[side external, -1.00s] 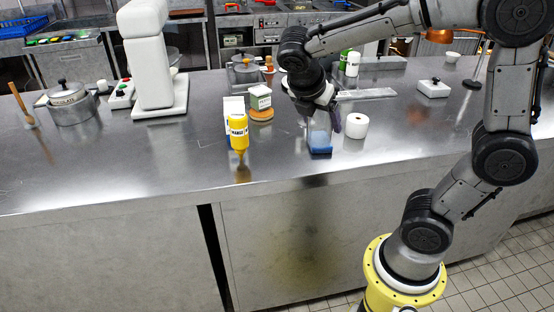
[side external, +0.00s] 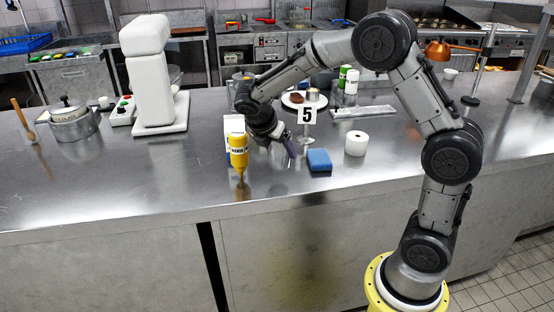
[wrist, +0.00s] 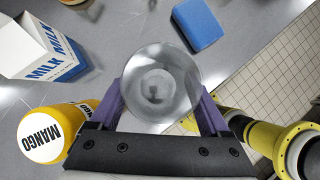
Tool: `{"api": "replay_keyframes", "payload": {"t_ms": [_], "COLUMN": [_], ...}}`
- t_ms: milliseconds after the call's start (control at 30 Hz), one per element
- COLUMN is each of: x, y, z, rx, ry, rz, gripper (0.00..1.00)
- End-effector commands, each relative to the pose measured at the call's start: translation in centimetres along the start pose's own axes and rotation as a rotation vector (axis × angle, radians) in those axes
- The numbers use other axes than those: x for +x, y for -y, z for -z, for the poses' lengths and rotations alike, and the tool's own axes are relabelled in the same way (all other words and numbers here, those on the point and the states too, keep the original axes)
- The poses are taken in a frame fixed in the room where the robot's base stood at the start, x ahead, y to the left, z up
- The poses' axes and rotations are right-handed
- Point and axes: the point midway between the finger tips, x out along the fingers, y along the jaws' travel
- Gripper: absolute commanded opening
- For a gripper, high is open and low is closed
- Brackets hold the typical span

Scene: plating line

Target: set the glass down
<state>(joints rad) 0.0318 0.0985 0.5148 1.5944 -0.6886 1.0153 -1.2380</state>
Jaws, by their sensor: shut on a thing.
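The clear glass (wrist: 160,82) is upright between the two purple fingers of my gripper (wrist: 164,108) in the wrist view, seen from above into its open mouth. The gripper is shut on it. In the side view my gripper (side external: 280,150) is low over the steel counter, just right of the yellow mango bottle (side external: 239,152). The glass is hard to make out there. Whether its base touches the counter cannot be told.
A blue sponge (side external: 319,160) lies right of my gripper, with a white roll (side external: 356,143) beyond it. The milk carton (wrist: 40,50) and mango bottle (wrist: 45,136) stand close on the left in the wrist view. A number 5 sign (side external: 307,115) stands behind.

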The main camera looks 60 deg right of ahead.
Motion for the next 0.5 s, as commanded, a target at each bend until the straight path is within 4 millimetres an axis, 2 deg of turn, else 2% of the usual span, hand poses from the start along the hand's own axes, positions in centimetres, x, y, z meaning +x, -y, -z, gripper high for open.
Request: {"api": "replay_keyframes", "payload": {"t_ms": [167, 333, 500], "x": [1.2, 3.2, 3.5], "y": [-0.9, -0.8, -0.9], "z": [0.3, 1.7, 1.9], "rx": [0.000, -0.001, 0.002], "ry": [0.000, 0.001, 0.000], "rz": [0.000, 0.001, -0.003], "gripper": [0.12, 0.12, 0.12]}}
